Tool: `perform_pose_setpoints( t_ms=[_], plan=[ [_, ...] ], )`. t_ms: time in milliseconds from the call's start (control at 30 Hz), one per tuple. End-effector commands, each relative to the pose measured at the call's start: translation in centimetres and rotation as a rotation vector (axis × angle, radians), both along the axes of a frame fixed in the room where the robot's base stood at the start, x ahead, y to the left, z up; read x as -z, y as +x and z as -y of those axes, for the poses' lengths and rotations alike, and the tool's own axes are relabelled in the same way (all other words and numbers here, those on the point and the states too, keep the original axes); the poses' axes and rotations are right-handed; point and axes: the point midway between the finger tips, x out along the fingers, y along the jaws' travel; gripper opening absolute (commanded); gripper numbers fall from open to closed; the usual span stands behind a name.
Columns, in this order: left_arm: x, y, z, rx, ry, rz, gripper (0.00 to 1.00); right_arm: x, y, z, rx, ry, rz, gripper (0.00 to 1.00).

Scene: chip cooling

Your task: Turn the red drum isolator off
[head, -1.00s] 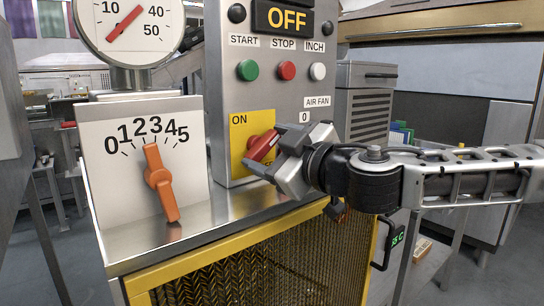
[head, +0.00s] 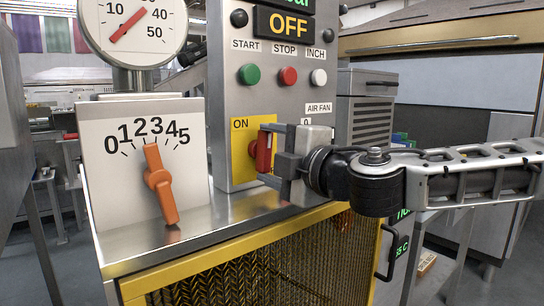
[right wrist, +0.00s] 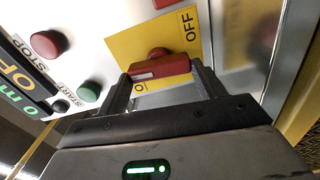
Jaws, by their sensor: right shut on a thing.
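The red drum isolator (head: 264,151) is a red handle on a yellow plate (head: 238,160) low on the grey control panel. The handle now stands upright in the head view. In the right wrist view the red handle (right wrist: 160,68) lies between both fingers, and the plate (right wrist: 130,45) shows the word OFF at one end. My right gripper (head: 276,152) is shut on the handle, its fingers on either side. The ON mark shows at the plate's upper left in the head view; its right part is hidden by my gripper. My left gripper is not in view.
Green, red and white buttons (head: 289,76) sit above the isolator, under a display reading OFF (head: 288,24). An orange dial knob (head: 160,182) and a round gauge (head: 135,25) stand to the left. A yellow-framed mesh guard (head: 260,260) is below.

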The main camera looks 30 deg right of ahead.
Motion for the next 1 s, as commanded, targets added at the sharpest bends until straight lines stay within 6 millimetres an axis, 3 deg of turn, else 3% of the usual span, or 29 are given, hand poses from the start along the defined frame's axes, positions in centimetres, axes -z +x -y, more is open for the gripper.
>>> perform_pose_setpoints(
  t_ms=[300, 767, 800, 867, 1000],
  plan=[
    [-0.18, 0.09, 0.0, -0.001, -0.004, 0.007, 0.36, -0.02, 0.04, 0.09, 0.003, -0.098, 0.009, 0.45],
    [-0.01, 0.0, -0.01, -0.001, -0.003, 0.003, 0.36, -0.04, 0.04, 0.1, 0.003, -0.113, 0.012, 0.45],
    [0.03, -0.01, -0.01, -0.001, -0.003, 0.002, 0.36, -0.04, 0.05, 0.1, 0.003, -0.113, 0.012, 0.71],
    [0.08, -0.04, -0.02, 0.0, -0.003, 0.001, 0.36, -0.04, 0.04, 0.09, 0.003, -0.112, 0.012, 0.88],
    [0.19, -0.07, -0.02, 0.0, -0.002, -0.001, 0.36, -0.01, 0.02, 0.06, 0.002, -0.111, 0.011, 0.9]
  ],
)
